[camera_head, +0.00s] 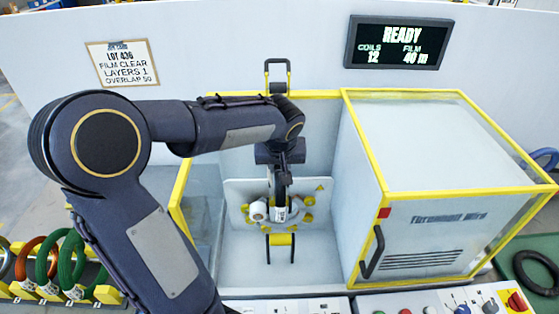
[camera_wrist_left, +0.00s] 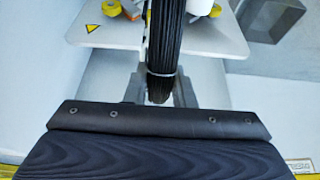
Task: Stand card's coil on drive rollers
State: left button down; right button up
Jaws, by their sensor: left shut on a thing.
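The card (camera_head: 123,63) hangs on the back wall and reads LOT 436, film clear, layers 1, overlap 50. My left gripper (camera_head: 282,188) reaches down into the open wrapping bay. It is shut on a black ribbed coil (camera_wrist_left: 165,45), seen edge-on and upright in the left wrist view, with a pale band around it. The coil is mostly hidden by my arm in the head view. Yellow rollers (camera_head: 308,199) ring the plate behind it, and a yellow roller (camera_head: 280,239) sits lower in front. Contact between coil and rollers cannot be told. My right gripper is not in view.
A yellow-framed cabinet (camera_head: 440,140) stands close to the right of the bay. Green and orange coils (camera_head: 70,257) stand in a rack at left. Another black coil (camera_head: 537,272) lies at far right. A control panel (camera_head: 440,303) runs along the front. The screen (camera_head: 398,44) reads READY.

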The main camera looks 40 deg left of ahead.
aim_at(280, 169)
pick_arm(q)
jog(key=shift+f+b, duration=1.05)
jog(key=shift+f, duration=0.8)
jog(key=shift+f+b, duration=0.5)
jog(key=shift+b, duration=0.05)
jog(key=c, duration=1.2)
grip_release()
jog(key=shift+o, duration=0.3)
jog(key=shift+f, duration=0.15)
jog(key=p+v, duration=0.3)
jog(key=v, duration=0.4)
jog(key=shift+p, duration=0.3)
jog(key=shift+s+d+r, duration=0.1)
jog(key=shift+s+r, duration=0.05)
jog(key=shift+r, duration=0.35)
